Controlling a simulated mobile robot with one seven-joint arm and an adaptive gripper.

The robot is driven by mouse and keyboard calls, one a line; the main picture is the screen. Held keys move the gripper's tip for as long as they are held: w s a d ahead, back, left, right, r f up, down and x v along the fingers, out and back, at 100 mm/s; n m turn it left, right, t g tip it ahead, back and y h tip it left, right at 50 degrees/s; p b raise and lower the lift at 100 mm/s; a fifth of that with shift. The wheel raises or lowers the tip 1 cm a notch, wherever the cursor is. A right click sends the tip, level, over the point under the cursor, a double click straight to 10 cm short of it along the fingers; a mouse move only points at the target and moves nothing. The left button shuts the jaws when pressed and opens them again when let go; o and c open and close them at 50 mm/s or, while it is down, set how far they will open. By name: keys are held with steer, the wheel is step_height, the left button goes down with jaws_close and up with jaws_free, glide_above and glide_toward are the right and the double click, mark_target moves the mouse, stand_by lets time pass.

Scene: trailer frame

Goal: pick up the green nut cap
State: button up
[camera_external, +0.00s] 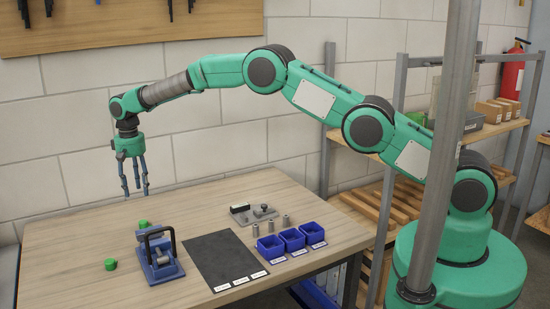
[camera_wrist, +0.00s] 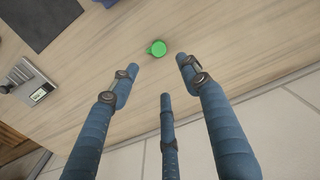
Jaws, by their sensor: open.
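Two small green caps are on the wooden table in the external view: one (camera_external: 110,264) lies left of the blue fixture, the other (camera_external: 143,224) is just behind that fixture. I cannot tell which of them is the nut cap. My gripper (camera_external: 136,191) hangs above the table's back left part, fingers pointing down, apart from both caps. In the wrist view my gripper (camera_wrist: 160,75) has three blue fingers spread open with nothing between them. A green cap (camera_wrist: 157,48) shows on the table just beyond the fingertips.
The blue fixture (camera_external: 160,268) has a black handle. Right of it lies a dark mat (camera_external: 222,262), then several metal cylinders (camera_external: 285,220), blue bins (camera_external: 270,247) and a grey plate (camera_external: 255,213). A brick wall (camera_external: 80,110) stands behind the table. The table's back left is clear.

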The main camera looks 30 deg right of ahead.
glide_above(142, 222)
steer(key=f, duration=0.7)
steer(key=shift+w+d+f, duration=0.1)
steer(key=shift+w+f, duration=0.2)
steer(key=shift+s+f, duration=0.2)
steer(key=shift+f, duration=2.4)
steer(key=c, duration=0.8)
